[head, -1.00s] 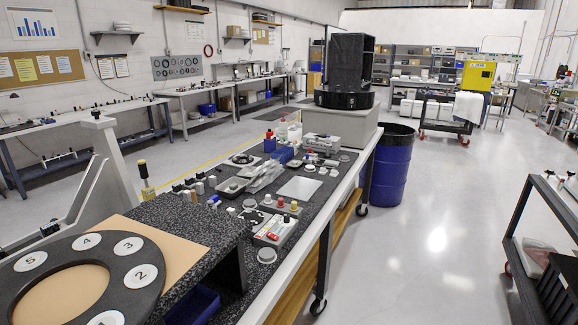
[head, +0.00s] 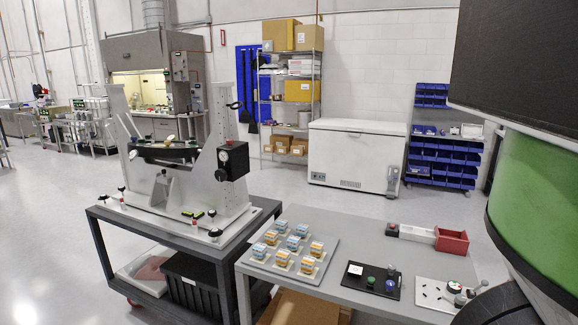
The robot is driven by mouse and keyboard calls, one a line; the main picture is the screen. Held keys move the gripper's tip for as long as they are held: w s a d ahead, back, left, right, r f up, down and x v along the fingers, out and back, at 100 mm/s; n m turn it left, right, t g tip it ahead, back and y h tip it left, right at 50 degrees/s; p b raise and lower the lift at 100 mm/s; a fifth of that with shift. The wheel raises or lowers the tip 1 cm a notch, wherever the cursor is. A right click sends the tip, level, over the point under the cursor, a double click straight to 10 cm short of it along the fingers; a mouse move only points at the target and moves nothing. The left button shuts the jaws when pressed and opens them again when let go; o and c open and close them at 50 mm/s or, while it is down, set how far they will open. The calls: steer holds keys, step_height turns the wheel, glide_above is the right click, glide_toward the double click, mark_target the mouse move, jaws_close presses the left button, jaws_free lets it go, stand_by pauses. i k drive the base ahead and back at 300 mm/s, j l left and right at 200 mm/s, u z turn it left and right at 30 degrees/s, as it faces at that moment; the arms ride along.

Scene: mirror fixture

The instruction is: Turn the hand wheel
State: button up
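A light grey fixture with two tall uprights (head: 216,122) stands on a dark cart at centre left. A dark curved piece (head: 168,152) spans between the uprights. A black box (head: 235,162) is on the right upright, with a small round white dial (head: 223,155) and a red spot above the dial. A small black handle-like part (head: 235,105) sticks out higher up on the same upright. I cannot tell for sure which part is the hand wheel. My gripper is not in view.
The dark cart (head: 246,233) carries the fixture. A grey table (head: 345,272) beside it holds a tray of small blocks, a black mat with knobs and a red bin (head: 451,241). A white chest freezer (head: 357,156) stands behind. Floor is open at left.

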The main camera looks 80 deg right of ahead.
mark_target(220, 175)
steer(key=z, duration=1.35)
